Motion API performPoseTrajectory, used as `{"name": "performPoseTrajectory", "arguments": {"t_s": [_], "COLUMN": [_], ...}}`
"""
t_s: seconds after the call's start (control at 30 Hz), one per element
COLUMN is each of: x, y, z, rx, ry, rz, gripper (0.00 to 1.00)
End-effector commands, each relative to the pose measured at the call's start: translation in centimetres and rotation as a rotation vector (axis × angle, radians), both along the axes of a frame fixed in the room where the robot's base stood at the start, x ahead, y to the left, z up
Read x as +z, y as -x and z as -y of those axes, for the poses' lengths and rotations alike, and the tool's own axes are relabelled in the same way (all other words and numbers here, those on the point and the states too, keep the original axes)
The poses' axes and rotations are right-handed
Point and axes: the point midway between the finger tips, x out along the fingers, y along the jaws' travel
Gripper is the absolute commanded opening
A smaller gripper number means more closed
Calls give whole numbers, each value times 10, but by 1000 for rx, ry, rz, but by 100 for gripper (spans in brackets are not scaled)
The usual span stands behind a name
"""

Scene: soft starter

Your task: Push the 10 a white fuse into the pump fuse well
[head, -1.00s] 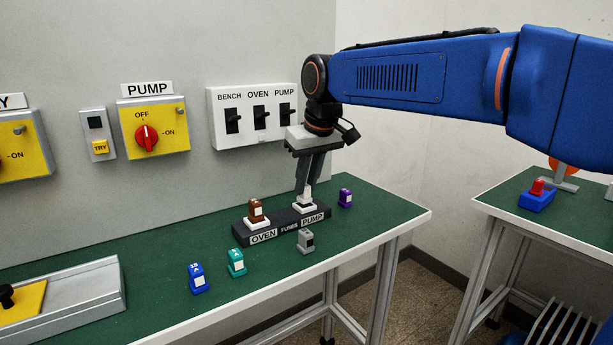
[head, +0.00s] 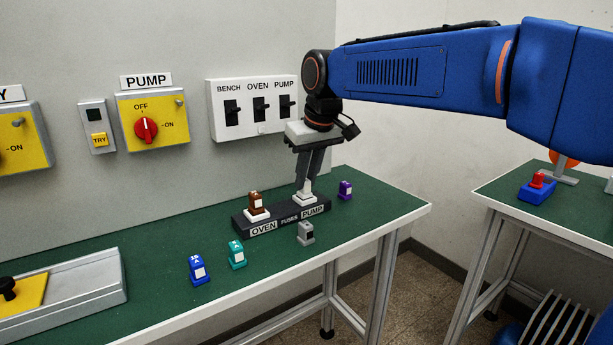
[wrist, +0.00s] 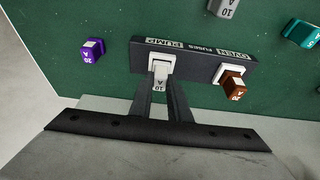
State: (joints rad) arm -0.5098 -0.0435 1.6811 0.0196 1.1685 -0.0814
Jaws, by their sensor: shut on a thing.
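The white 10 A fuse (head: 305,195) is at the pump end of the dark fuse block (head: 284,223). The pump fuse well (wrist: 162,60) has a pale rim around the fuse's foot. The fuse looks low over or in the well; I cannot tell whether it is fully seated.
A brown fuse (head: 256,202) sits in the oven well. Loose purple (head: 345,190), grey (head: 306,233), teal (head: 237,255) and blue (head: 198,270) fuses stand on the green bench. Switch boxes (head: 253,108) are on the wall behind.

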Motion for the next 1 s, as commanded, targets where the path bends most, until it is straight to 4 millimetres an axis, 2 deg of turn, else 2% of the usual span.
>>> {"name": "performPoseTrajectory", "arguments": {"t_s": [0.37,0.4,0.47,0.8,1.0], "x": [-2,-2,-2,1,22], "y": [0,0,0,1,6], "z": [0,0,0,0,4], "rx": [0,0,0,0,0], "ry": [1,1,1,0,-1], "rz": [-1,-1,-1,0,2], "gripper": [0,26,38,38,38]}}
